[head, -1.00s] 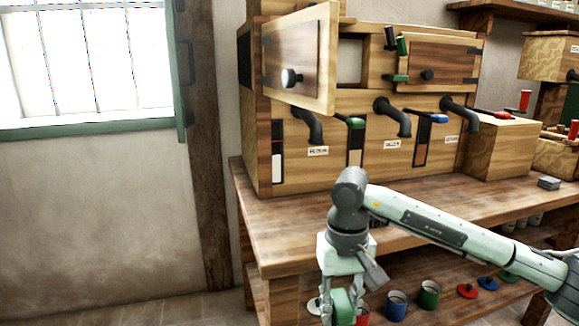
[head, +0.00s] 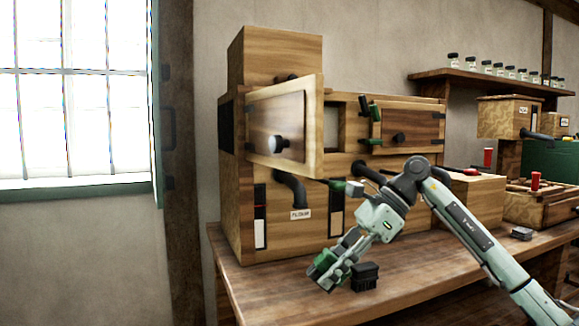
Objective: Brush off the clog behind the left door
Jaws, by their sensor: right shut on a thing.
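The left door (head: 302,120) of the wooden cabinet stands swung open towards me, with a dark and pale round knob on it. Part of a square opening (head: 334,112) shows to the right of the door. I see no clog; the door hides part of what is behind it. My right gripper (head: 340,270) is shut on a brush with a green handle (head: 323,264) and a dark block-shaped head (head: 366,276). It is in front of the cabinet, over the bench in the picture, below and right of the open door. My left gripper is not in view.
The right door (head: 415,128) is shut, with green-handled latches (head: 374,112) at its left. Dark spouts (head: 290,185) stick out below the doors. The wooden bench (head: 260,282) has bare room at its front left. A shelf of jars (head: 490,80) is at the back right.

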